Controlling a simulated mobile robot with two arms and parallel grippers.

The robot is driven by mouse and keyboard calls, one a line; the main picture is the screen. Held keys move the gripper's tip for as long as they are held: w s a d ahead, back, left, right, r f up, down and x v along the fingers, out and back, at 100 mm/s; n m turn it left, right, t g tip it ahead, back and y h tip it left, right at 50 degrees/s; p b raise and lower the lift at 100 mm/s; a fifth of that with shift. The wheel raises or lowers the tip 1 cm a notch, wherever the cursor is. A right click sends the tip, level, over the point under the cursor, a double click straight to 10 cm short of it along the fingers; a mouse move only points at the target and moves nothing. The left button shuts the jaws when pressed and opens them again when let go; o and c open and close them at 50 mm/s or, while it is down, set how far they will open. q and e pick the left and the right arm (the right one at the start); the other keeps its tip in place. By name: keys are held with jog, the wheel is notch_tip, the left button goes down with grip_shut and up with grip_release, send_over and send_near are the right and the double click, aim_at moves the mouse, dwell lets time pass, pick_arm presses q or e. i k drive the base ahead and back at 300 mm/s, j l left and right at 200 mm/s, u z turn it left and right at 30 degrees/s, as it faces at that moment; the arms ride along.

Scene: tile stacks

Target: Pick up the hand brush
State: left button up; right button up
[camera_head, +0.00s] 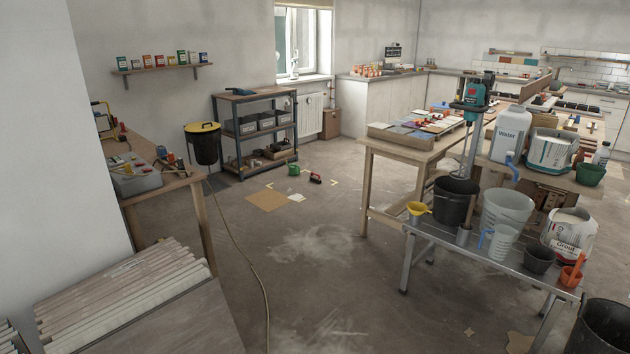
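A small dark and red item (315,178) lies on the floor past the middle of the room, right of a small green item (293,169). It looks like the hand brush, but it is too small to be sure. Neither of my grippers is in view, and nothing shows in contact with it.
A metal bench (480,257) with buckets and jugs stands at the front right, with a wooden table (395,150) behind it. A grey shelf unit (225,127) stands at the back wall. A cable (243,255) crosses the floor at left. The middle floor is largely clear.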

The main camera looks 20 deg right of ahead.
aim_at(315, 179)
jog(key=i+l+z, duration=0.25)
jog(key=i+l, duration=0.15)
jog(key=i+l+z, duration=0.2)
jog(key=i, duration=0.45)
jog(key=i+l+z, duration=0.25)
jog(key=i, duration=0.3)
jog(key=i+l+z, duration=0.1)
jog(key=i+z, duration=0.15)
jog(key=i, duration=0.3)
jog(key=i+j+u, duration=0.25)
jog(key=i, duration=0.65)
jog(key=i+l+u, duration=0.1)
jog(key=i+u, duration=0.2)
jog(key=i, duration=0.6)
jog(key=i+l+u, duration=0.25)
jog(key=i, duration=1.3)
jog(key=i+z, duration=0.1)
jog(key=i, duration=0.5)
jog(key=i+j+z, duration=0.1)
jog(key=i, duration=0.55)
jog(key=i+j, duration=0.2)
jog(key=i, duration=0.4)
